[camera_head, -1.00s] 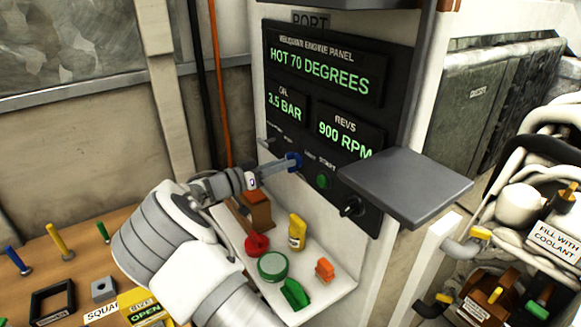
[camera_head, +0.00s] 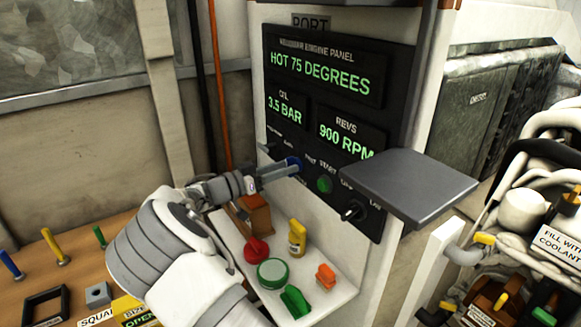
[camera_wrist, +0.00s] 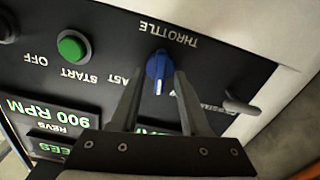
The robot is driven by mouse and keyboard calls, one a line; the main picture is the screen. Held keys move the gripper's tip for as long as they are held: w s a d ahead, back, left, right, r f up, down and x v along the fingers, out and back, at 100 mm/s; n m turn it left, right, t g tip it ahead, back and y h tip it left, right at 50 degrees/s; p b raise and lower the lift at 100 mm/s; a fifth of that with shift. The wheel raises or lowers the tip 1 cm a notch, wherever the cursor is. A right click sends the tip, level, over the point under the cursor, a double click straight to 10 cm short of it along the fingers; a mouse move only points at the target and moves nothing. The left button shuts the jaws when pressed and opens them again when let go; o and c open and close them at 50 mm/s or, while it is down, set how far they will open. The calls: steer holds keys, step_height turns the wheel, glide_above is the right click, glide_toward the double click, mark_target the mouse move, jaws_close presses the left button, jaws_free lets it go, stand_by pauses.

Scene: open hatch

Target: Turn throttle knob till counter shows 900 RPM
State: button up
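The blue throttle knob (camera_wrist: 158,66) sits under the THROTTLE label on the black engine panel (camera_head: 326,60). In the head view the knob (camera_head: 294,166) shows at the tips of my gripper (camera_head: 280,170). In the wrist view my gripper (camera_wrist: 160,84) has its two fingers apart, one on each side of the knob, with narrow gaps visible between fingertips and knob. The REVS counter (camera_head: 345,138) reads 900 RPM. It also shows upside down in the wrist view (camera_wrist: 50,110).
A green START button (camera_head: 324,185) and a black switch (camera_head: 353,211) are right of the knob. A grey flat plate (camera_head: 408,188) juts out at the right. A white shelf (camera_head: 335,296) below holds a red knob, yellow bottle and green ring.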

stand_by(0.5)
steer(key=b+v, duration=0.3)
steer(key=v, duration=0.6)
stand_by(0.4)
steer(key=shift+s+d, duration=0.1)
steer(key=shift+d, duration=0.05)
stand_by(2.9)
